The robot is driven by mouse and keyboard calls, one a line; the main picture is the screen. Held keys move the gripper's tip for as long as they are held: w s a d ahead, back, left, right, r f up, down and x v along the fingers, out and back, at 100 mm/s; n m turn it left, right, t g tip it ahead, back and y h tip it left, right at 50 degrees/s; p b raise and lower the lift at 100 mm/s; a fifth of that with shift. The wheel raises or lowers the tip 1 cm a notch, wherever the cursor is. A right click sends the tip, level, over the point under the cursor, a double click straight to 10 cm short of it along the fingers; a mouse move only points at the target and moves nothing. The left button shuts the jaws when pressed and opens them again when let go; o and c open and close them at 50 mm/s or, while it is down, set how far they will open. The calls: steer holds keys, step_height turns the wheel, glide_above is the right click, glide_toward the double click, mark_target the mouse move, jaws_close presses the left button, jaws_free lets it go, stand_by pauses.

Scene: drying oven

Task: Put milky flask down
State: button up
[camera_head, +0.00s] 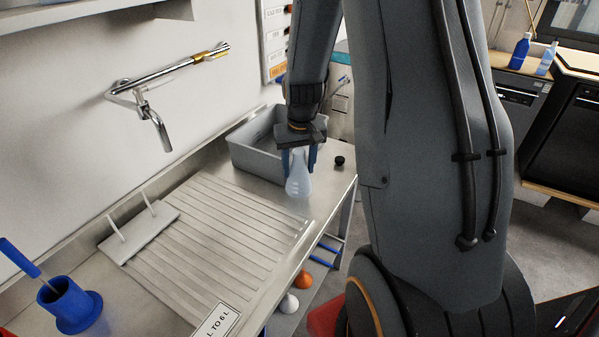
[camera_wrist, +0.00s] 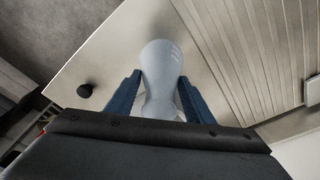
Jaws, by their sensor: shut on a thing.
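The milky flask (camera_head: 298,180) is a pale, translucent conical flask near the right end of the steel counter. My gripper (camera_head: 298,152) points down with its blue fingers on either side of the flask's neck. In the wrist view the flask (camera_wrist: 161,70) stands out between the two blue fingers (camera_wrist: 160,98), its wide base away from my gripper. The gripper is shut on the flask's neck. The flask looks upright. I cannot tell whether its base touches the counter or hangs just above it.
A grey bin (camera_head: 252,146) stands behind the flask to the left. A small black knob-like object (camera_head: 339,160) sits to the right. The ribbed drainboard (camera_head: 215,235) lies to the front left. Smooth steel counter (camera_wrist: 115,70) surrounds the flask, with its edge close by.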

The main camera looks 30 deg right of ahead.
steer(key=shift+f, duration=1.35)
steer(key=shift+f, duration=0.1)
steer(key=o, duration=1.1)
steer(key=shift+c, duration=0.2)
